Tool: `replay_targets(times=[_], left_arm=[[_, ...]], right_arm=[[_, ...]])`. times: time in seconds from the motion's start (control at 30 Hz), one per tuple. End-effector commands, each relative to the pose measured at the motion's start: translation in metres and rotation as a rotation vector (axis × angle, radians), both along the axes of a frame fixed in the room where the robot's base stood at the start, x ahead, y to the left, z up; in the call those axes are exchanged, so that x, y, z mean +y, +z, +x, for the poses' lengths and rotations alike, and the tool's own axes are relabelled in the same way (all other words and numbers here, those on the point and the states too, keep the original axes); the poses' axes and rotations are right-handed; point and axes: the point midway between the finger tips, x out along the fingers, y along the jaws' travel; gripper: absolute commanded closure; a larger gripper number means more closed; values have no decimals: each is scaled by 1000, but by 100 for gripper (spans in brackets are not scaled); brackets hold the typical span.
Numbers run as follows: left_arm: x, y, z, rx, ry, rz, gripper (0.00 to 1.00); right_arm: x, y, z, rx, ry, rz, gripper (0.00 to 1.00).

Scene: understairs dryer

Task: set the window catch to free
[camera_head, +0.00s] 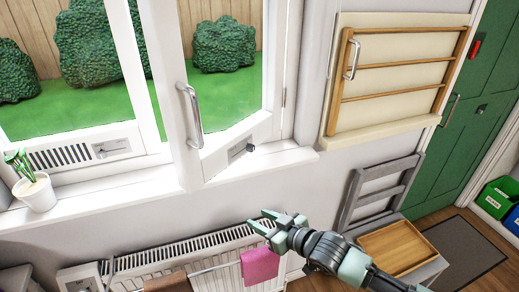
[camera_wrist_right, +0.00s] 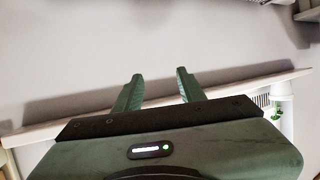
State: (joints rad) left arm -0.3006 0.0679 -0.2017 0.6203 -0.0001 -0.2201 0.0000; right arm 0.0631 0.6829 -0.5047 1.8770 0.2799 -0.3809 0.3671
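A small plate with a dark knob (camera_head: 249,148) sits on the bottom rail of the right window sash (camera_head: 228,141), which stands swung inward; it looks like a catch. A similar light plate with a small lever (camera_head: 112,147) is on the left window's bottom rail, beside a slotted vent. I cannot read either plate's marks. My right gripper (camera_head: 261,220) is below the sill, in front of the wall above the radiator, apart from both plates. Its two fingers stand apart and empty in the right wrist view (camera_wrist_right: 158,82). My left gripper is not in view.
A chrome handle (camera_head: 190,115) juts from the open sash. A potted plant (camera_head: 37,191) stands on the sill (camera_head: 100,196) at left. Below are a radiator (camera_head: 190,262) and a pink cloth (camera_head: 260,265). A wooden rack (camera_head: 395,68) hangs on the right wall.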

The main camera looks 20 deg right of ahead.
Motion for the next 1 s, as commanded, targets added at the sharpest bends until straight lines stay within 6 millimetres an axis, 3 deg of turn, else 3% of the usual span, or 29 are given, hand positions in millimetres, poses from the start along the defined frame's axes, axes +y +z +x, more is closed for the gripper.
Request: replay_targets(times=[0.2,0.33,0.43,0.57,1.0], left_arm=[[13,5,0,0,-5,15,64],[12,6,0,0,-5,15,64],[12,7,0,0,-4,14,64],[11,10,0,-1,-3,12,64],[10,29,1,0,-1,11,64]], right_arm=[[-30,71,42,-171,71,78,60],[-55,117,58,-264,110,134,60],[-66,138,63,-303,129,165,60],[-67,147,70,-319,135,180,60],[-31,147,122,-318,135,179,60]])
